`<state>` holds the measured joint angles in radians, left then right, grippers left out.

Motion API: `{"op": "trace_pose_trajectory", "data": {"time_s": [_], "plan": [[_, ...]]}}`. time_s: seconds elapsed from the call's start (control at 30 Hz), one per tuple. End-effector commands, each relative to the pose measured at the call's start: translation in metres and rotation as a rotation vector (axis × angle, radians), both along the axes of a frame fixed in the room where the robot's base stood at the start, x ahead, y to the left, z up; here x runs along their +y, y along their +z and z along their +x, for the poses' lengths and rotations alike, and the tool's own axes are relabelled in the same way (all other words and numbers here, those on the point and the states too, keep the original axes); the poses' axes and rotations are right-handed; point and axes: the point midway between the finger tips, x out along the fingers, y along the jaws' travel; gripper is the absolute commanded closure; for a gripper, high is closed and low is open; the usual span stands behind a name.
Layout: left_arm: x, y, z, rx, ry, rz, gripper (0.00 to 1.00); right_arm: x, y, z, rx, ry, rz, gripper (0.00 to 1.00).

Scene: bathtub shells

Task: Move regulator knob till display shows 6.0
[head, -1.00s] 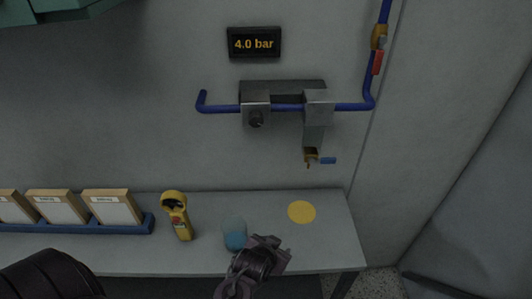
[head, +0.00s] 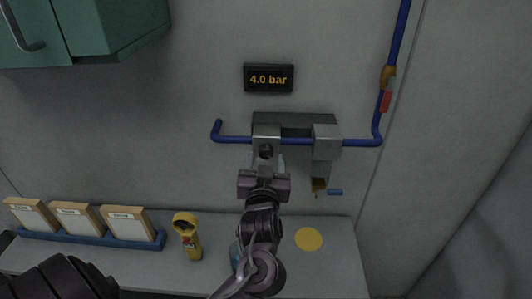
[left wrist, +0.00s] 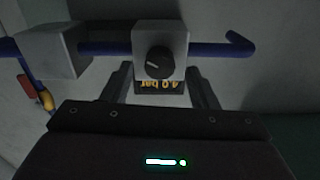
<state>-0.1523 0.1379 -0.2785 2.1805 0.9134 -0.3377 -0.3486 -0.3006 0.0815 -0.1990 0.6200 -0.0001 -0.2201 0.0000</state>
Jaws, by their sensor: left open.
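The display (head: 268,79) on the wall reads 4.0 bar; it shows upside down in the left wrist view (left wrist: 160,86). The dark round regulator knob (head: 266,151) sits on a grey block on the blue pipe below the display. In the left wrist view the knob (left wrist: 158,65) has a light pointer mark. My left gripper (head: 267,165) is just below the knob in the head view, pointing at the wall. Its open fingers (left wrist: 161,72) appear either side of the knob in the wrist view; I see no contact. My right gripper is not in view.
A second grey block with a small brass tap and blue handle (head: 334,191) is right of the knob. A red-handled valve (head: 386,101) is on the upright pipe. On the table are a yellow device (head: 187,236), framed cards (head: 78,220) and a yellow disc (head: 308,239).

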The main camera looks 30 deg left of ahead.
Motion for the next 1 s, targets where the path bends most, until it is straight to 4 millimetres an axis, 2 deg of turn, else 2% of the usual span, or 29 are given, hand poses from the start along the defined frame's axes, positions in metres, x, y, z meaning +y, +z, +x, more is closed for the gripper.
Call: {"op": "trace_pose_trajectory", "data": {"time_s": [0.2, 0.47, 0.8, 1.0], "plan": [[0.0088, 0.0004, 0.0143, 0.001, -0.001, -0.001, 0.46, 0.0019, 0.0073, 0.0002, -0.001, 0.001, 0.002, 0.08], [0.0092, -0.0009, 0.0150, 0.001, -0.001, -0.002, 0.48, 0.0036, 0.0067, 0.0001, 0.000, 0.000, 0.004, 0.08], [0.0088, -0.0009, 0.0148, 0.001, -0.002, -0.002, 0.91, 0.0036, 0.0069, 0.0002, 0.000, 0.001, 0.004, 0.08], [0.0088, -0.0002, 0.0148, 0.010, -0.002, 0.010, 0.91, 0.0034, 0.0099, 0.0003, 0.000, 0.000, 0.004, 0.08]]}}
